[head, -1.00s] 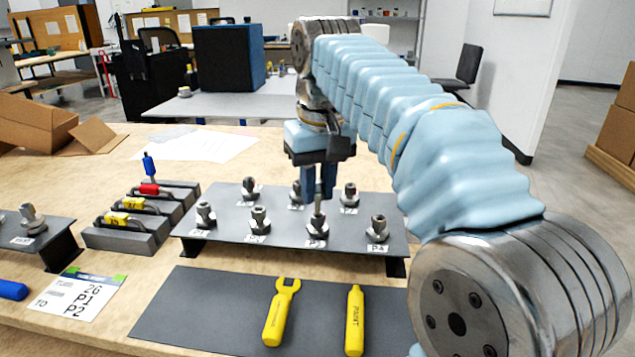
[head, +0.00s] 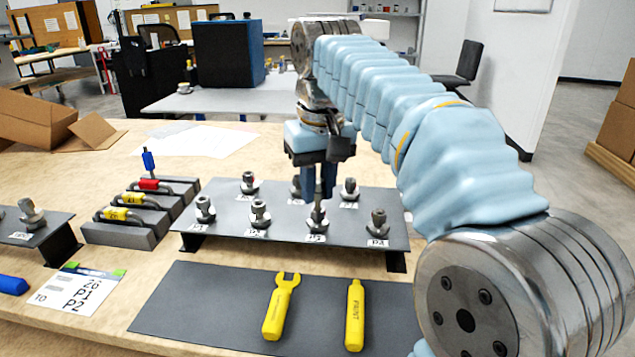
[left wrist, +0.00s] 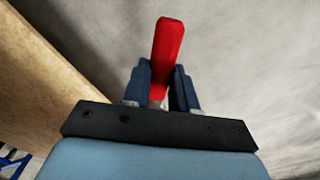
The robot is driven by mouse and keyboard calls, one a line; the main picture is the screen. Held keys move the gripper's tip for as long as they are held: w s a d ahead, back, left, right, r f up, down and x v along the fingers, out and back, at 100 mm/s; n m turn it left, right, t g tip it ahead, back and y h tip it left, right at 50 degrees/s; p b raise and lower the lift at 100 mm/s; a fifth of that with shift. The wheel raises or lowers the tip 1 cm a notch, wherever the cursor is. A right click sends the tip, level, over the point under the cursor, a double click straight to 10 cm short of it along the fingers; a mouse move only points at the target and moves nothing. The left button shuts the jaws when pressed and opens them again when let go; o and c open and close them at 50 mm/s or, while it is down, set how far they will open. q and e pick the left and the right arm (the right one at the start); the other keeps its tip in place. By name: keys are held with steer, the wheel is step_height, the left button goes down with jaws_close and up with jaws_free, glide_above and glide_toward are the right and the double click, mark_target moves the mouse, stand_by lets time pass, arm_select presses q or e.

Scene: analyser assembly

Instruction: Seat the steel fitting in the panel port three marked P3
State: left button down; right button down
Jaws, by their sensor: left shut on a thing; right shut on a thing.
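My right gripper (head: 318,192) points down over the front row of the grey panel (head: 285,240). It is shut on the steel fitting (head: 317,212), which stands upright at the port marked P3 (head: 315,238). The gripper and the fitting hide the port, so I cannot tell how deep the fitting sits. My left gripper (left wrist: 160,85) shows only in the left wrist view, shut on a red bar-like thing (left wrist: 168,50).
Other fittings stand on the panel, including one at P4 (head: 378,222) close on the right. A yellow spanner (head: 279,308) and a yellow paint marker (head: 355,315) lie on a dark mat (head: 200,305). A grey rack (head: 125,235) stands left of the panel.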

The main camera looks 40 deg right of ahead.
arm_select(q)
steer(key=shift+f+b, duration=0.3)
steer(key=shift+f, duration=0.05)
arm_select(e)
steer(key=shift+f, duration=0.5)
steer(key=c, duration=0.9)
jaws_free()
arm_select(q)
step_height(320, 180, up, 2)
steer(key=shift+r+p, duration=0.1)
steer(key=shift+p, duration=1)
arm_select(e)
steer(key=r, duration=0.7)
steer(key=shift+s+a, duration=0.15)
steer(key=shift+s, duration=0.2)
steer(key=shift+r, duration=0.25)
steer(key=shift+s, duration=0.1)
